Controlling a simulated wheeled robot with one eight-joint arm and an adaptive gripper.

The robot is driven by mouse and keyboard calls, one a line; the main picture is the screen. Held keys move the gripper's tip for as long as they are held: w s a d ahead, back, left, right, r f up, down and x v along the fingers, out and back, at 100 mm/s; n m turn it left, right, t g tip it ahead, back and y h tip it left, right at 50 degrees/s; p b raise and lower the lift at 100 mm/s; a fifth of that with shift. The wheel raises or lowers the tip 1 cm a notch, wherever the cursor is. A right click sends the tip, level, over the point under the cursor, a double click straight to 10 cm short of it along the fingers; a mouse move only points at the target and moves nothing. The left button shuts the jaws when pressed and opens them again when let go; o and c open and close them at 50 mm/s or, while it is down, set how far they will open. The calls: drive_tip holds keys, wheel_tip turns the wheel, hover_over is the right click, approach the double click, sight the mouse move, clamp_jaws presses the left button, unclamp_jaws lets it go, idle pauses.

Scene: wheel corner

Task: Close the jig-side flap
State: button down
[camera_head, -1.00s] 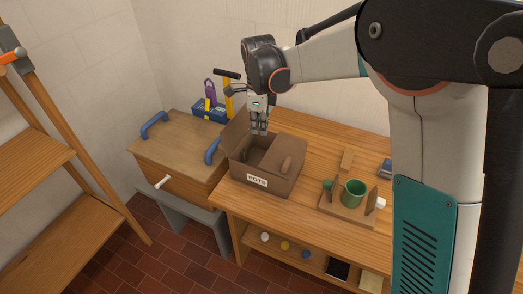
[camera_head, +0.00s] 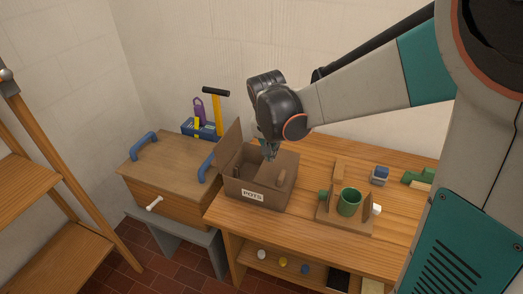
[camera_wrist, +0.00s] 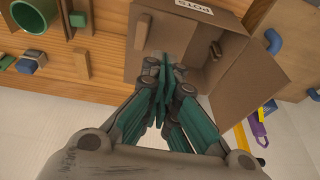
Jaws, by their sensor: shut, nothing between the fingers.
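The brown cardboard box labelled POTS (camera_head: 240,193) stands on the wooden bench. Its left flap (camera_head: 230,143) stands up, tilted outward; it is the large panel on the right in the wrist view (camera_wrist: 262,52). The jig-side flap (camera_head: 287,164) is on the right and appears to lie low over that half, with a tan grip on it (camera_wrist: 142,30); its exact angle is unclear. My gripper (camera_head: 270,156) is shut and empty at the box's back, close to the jig-side flap. Contact cannot be told. In the wrist view the fingers (camera_wrist: 161,78) cover part of the box.
The wooden jig (camera_head: 330,217) with a green pot (camera_head: 349,201) stands right of the box. A drawer cabinet (camera_head: 165,170) with blue handles and a blue toolbox (camera_head: 199,128) are left. Small blocks lie at the bench's back right.

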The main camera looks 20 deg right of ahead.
drive_tip(key=b, duration=0.3)
approach(270, 178)
drive_tip(key=x, duration=0.5)
drive_tip(key=shift+w+d, duration=0.2)
drive_tip(key=shift+d, duration=0.15)
drive_tip(key=shift+f+b, duration=0.35)
drive_tip(key=shift+f, duration=0.15)
drive_tip(key=shift+a, duration=0.1)
drive_tip(key=shift+w+a+f+b, duration=0.1)
drive_tip(key=shift+a+f+b, duration=0.05)
drive_tip(key=shift+f+b, duration=0.5)
drive_tip(key=shift+r+p, duration=0.3)
drive_tip(key=shift+p, duration=0.15)
wheel_tip(270, 178, up, 4)
drive_tip(key=p, duration=0.2)
drive_tip(key=shift+f+p, duration=0.1)
drive_tip(key=shift+p, duration=0.2)
drive_tip(key=p+v, duration=0.2)
drive_tip(key=v, duration=0.7)
drive_tip(key=shift+w+a+r+p, duration=0.15)
drive_tip(key=shift+a+r+p, duration=0.2)
drive_tip(key=shift+a, duration=0.1)
